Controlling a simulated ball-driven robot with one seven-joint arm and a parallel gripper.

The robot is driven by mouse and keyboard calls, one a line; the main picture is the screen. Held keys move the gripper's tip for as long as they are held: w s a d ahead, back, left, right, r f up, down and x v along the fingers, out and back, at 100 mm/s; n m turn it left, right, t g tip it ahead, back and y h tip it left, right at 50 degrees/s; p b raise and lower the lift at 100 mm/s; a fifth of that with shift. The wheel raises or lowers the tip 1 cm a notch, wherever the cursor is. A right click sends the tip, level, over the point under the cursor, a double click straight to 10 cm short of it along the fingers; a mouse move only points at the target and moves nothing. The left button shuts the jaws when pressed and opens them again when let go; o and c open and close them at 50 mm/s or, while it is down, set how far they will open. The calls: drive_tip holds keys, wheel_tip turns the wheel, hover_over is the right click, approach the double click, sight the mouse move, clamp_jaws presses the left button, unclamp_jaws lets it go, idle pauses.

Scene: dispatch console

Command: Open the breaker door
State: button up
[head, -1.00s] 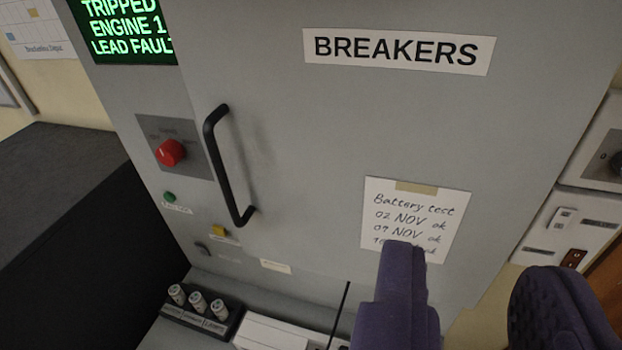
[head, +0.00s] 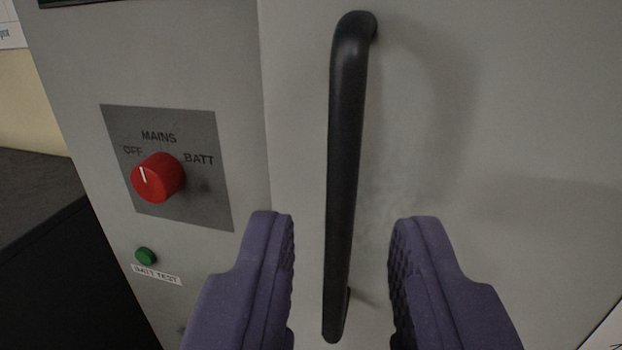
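The breaker door (head: 500,120) is a flat grey panel that fills the right of the head view, and it looks closed against the panel at its left. Its black bar handle (head: 345,170) stands upright near the door's left edge. My gripper (head: 342,225) has two purple padded fingers spread wide. One finger is left of the handle and the other is right of it, with a gap on both sides. The handle's lower part lies between the fingers in the picture. I cannot tell how far the fingertips are from the door face.
Left of the door, a red rotary knob (head: 158,178) sits on a dark plate marked MAINS, OFF and BATT. A green button (head: 145,256) labelled BATT TEST is below it, near my left finger. A dark surface (head: 40,240) lies at the far left.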

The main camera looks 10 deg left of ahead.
sight(342, 196)
drive_tip(key=w, duration=0.5)
drive_tip(key=shift+w+a+p, duration=0.3)
drive_tip(key=shift+a+p, duration=0.05)
drive_tip(key=shift+a, duration=0.05)
clamp_jaws()
